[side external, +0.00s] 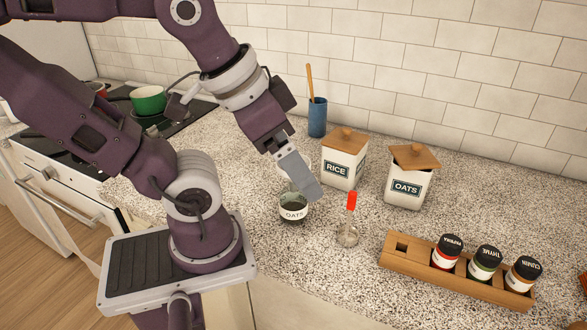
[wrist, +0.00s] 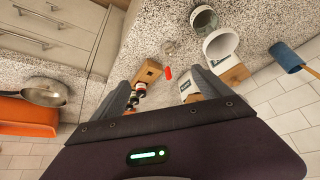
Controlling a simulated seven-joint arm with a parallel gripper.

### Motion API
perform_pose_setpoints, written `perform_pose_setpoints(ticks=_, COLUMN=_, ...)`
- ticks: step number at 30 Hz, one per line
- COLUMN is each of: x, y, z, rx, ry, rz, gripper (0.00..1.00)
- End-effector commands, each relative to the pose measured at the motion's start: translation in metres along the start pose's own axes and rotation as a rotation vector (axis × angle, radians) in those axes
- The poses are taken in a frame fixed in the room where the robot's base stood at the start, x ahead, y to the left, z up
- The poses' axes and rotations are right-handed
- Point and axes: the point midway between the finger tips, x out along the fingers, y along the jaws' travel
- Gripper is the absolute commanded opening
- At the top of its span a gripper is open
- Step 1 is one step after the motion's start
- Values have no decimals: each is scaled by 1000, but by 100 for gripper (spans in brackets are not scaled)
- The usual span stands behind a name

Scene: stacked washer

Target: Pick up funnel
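I cannot pick out a funnel with certainty. A small clear, rounded piece (side external: 347,236) with a red upright part (side external: 351,201) stands on the counter; it also shows in the wrist view (wrist: 168,47). My gripper (side external: 311,192) points down above the counter, in front of the RICE canister in the side view. In the wrist view my gripper (wrist: 160,78) has its fingers wide apart and empty. It hides part of the area behind the jar.
The RICE canister (side external: 343,163) and the OATS canister (side external: 406,181) with a tilted lid stand behind. A blue holder (side external: 317,117) is farther back. A wooden rack (side external: 402,259) with spice jars is at right. A green pot (side external: 147,101) is on the stove.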

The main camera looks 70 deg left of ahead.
Motion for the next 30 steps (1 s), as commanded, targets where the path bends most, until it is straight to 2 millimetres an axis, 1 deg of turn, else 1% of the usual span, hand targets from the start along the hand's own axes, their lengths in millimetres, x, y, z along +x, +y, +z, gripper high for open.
perform_pose_setpoints(ticks=6, x=0, y=0, z=0, rx=-4, ry=-2, rz=-1, gripper=87)
perform_pose_setpoints(ticks=8, x=3, y=-6, z=-5, rx=-62, ry=-30, rz=-15, gripper=87)
perform_pose_setpoints(ticks=11, x=16, y=-39, z=-23, rx=-341, ry=-159, rz=-82, gripper=87)
perform_pose_setpoints(ticks=12, x=24, y=-57, z=-28, rx=-481, ry=-219, rz=-116, gripper=87)
perform_pose_setpoints(ticks=13, x=29, y=-70, z=-31, rx=-584, ry=-260, rz=-142, gripper=87)
perform_pose_setpoints(ticks=15, x=40, y=-100, z=-33, rx=-794, ry=-342, rz=-195, gripper=87)
perform_pose_setpoints(ticks=16, x=43, y=-111, z=-33, rx=-869, ry=-369, rz=-215, gripper=87)
perform_pose_setpoints(ticks=18, x=50, y=-130, z=-30, rx=-996, ry=-418, rz=-249, gripper=87)
perform_pose_setpoints(ticks=19, x=52, y=-135, z=-29, rx=-1030, ry=-430, rz=-258, gripper=87)
perform_pose_setpoints(ticks=21, x=57, y=-140, z=-25, rx=-1071, ry=-446, rz=-269, gripper=87)
perform_pose_setpoints(ticks=23, x=64, y=-140, z=-21, rx=-1075, ry=-449, rz=-270, gripper=87)
perform_pose_setpoints(ticks=26, x=76, y=-136, z=-12, rx=-1070, ry=-449, rz=-268, gripper=87)
perform_pose_setpoints(ticks=30, x=97, y=-126, z=4, rx=-1069, ry=-450, rz=-268, gripper=87)
